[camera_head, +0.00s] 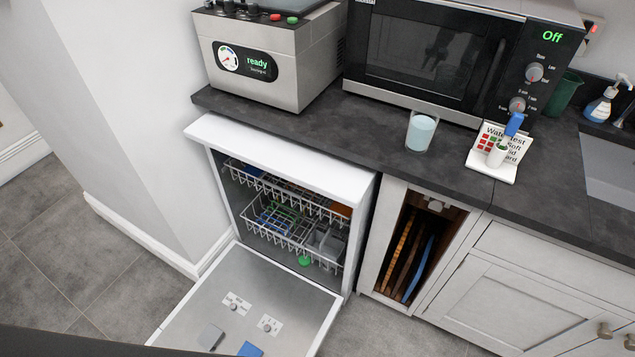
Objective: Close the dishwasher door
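The dishwasher (285,158) is a white unit under the dark worktop. Its door (200,290) is folded down, fully or nearly flat, with its grey inner face up and its lower part cut off by the picture's bottom edge. The opening shows an upper rack (290,190) and a lower rack (275,232) holding blue, green and orange items. Both racks look to be inside the tub. A green round part (304,261) shows near the door hinge. Neither of my grippers is in view.
A white wall (135,120) stands close to the left of the dishwasher. To the right are a narrow slot with upright boards (408,255) and a cabinet door (505,310). A steel machine (262,60), a microwave (430,50) and a glass (420,132) stand on the worktop.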

